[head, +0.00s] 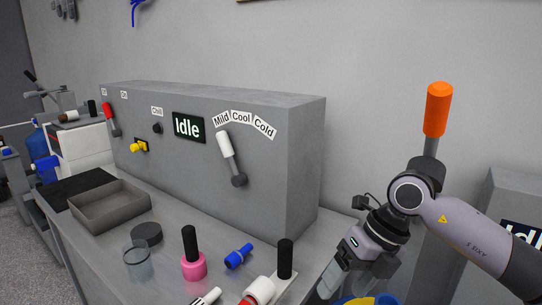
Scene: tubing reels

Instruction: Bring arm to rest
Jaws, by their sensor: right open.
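My right arm comes in from the right edge. Its gripper (345,280) points down at the bottom of the view, just right of the bench front, and is open. I see nothing held in it, though its fingertips are partly cut off by the lower edge. An orange-handled lever (437,110) stands upright behind my right wrist, and the arm hides its lower part. My left gripper is not in view.
A grey control box (275,160) with an "Idle" display (188,128) and a white-handled lever (228,150) stands on the bench. In front are an empty grey tray (110,208), a glass beaker (138,262), a pink-based bottle (194,262) and a blue fitting (238,256).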

